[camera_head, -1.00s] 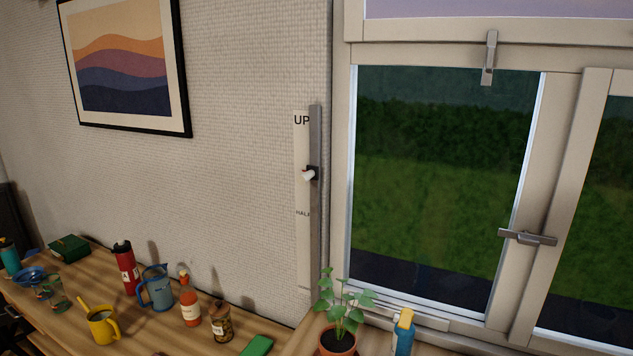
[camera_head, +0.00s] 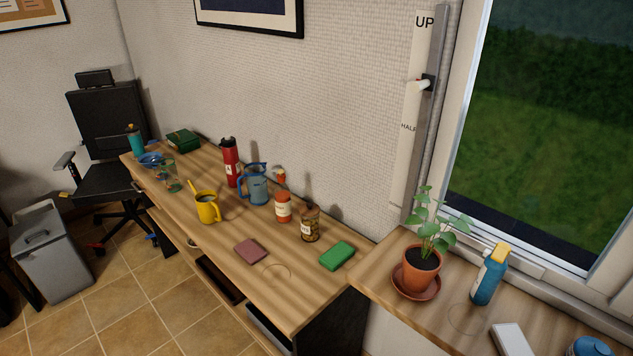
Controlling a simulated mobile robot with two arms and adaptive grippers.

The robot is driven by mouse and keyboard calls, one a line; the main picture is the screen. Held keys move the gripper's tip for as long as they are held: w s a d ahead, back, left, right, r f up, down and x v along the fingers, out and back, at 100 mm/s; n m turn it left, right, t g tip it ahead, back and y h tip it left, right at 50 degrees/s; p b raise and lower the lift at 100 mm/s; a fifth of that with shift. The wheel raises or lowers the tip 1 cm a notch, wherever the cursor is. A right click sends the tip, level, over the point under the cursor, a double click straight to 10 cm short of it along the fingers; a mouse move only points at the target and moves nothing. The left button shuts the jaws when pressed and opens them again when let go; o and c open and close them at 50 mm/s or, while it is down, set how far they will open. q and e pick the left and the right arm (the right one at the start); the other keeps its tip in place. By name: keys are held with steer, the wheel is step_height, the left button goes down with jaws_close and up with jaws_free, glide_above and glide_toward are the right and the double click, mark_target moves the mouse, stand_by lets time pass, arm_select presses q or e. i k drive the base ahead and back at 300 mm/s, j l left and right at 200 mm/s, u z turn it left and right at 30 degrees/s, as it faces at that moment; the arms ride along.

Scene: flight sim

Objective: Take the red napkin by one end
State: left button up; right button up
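A small flat dull-red folded cloth (camera_head: 250,251), which may be the red napkin, lies on the wooden desk near its front edge. It is in front of the orange bottle and to the left of a green block-like item. No gripper of mine shows in the head view, so I cannot see how either one stands to the cloth.
The desk (camera_head: 300,285) also holds a yellow mug (camera_head: 208,208), a red flask (camera_head: 230,165), a blue jug (camera_head: 258,188), an orange bottle (camera_head: 283,208), a jar (camera_head: 310,225) and a green item (camera_head: 337,256). A potted plant (camera_head: 421,268) stands right. A bin (camera_head: 50,262) and chair (camera_head: 105,125) stand left.

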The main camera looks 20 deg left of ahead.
mark_target(251, 252)
steer(key=i+j, duration=0.1)
steer(key=j, duration=0.25)
steer(key=i+j, duration=0.15)
steer(key=j, duration=0.25)
steer(key=i+j+z, duration=0.1)
steer(key=j, duration=0.25)
steer(key=i+j, duration=0.1)
steer(key=j, duration=0.3)
